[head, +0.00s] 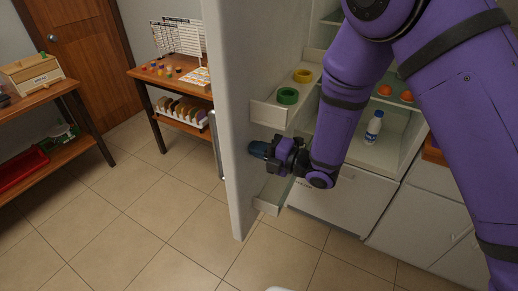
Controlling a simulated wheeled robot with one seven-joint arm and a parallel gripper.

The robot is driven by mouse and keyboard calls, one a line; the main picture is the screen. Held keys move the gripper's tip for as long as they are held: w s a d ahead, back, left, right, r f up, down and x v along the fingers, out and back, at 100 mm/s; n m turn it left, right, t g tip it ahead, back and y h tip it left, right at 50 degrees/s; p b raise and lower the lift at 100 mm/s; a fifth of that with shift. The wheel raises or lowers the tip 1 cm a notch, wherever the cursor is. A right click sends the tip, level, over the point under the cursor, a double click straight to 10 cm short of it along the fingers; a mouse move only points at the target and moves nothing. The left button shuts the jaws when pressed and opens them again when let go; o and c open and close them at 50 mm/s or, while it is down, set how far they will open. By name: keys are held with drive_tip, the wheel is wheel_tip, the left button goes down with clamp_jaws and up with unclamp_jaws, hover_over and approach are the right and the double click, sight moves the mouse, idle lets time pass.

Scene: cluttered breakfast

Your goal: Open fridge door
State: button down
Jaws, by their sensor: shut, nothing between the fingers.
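The fridge door (228,90) stands open, swung out to the left, and is seen nearly edge-on. Its long handle (217,145) is on the outer left face. My gripper (256,149) is shut and is on the inner side of the door, between its upper and lower door shelves. The fingertips are at or very near the door's inner face; I cannot tell if they touch. The fridge interior (350,150) shows to the right, partly hidden by my purple arm.
A white bottle (373,129) and orange round things (385,90) are inside the fridge. A wooden table (170,80) stands left of the door. Tiled floor (140,215) is clear.

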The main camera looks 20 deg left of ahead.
sight(215, 135)
drive_tip(key=a+m+t, duration=0.1)
drive_tip(key=a, duration=0.3)
drive_tip(key=w+a+m+t+h, duration=0.1)
drive_tip(key=a+t, duration=0.1)
drive_tip(key=a, duration=0.2)
drive_tip(key=w+a+m+t, duration=0.1)
drive_tip(key=a, duration=0.4)
drive_tip(key=shift+w+a, duration=0.1)
drive_tip(key=shift+w, duration=0.1)
